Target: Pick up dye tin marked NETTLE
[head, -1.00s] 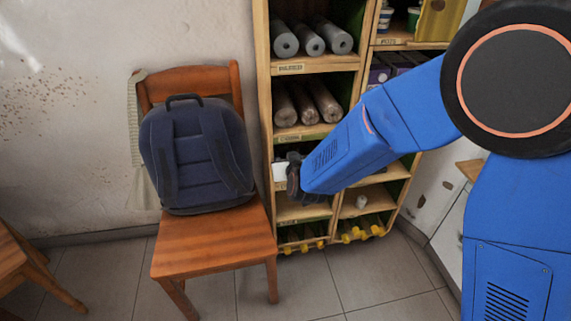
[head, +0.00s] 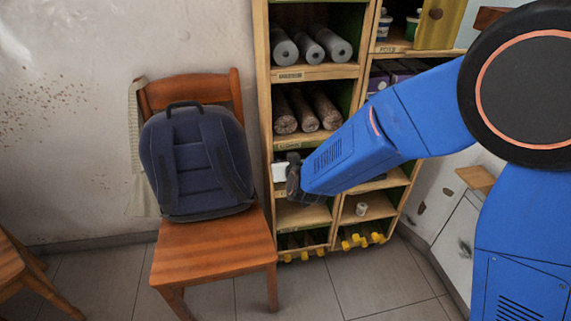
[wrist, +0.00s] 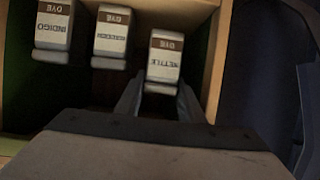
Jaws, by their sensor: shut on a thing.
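The dye tin marked NETTLE (wrist: 164,62) shows in the wrist view, white with a brown band reading DYE, its lettering upside down. My gripper (wrist: 160,98) is shut on this tin, one finger on each side of its near end. In the head view my gripper (head: 292,178) is at the shelf compartment below the brown rolls, and a white tin (head: 279,172) shows just left of it. A tin marked INDIGO (wrist: 52,25) and another dye tin with unclear lettering (wrist: 112,33) stand to the left in the wrist view, apart from the held tin.
The wooden shelf unit (head: 264,110) has narrow compartments with side walls close to my gripper. A wooden chair (head: 212,248) with a dark blue backpack (head: 195,160) stands just left of it. Grey floor tiles (head: 380,285) are clear in front.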

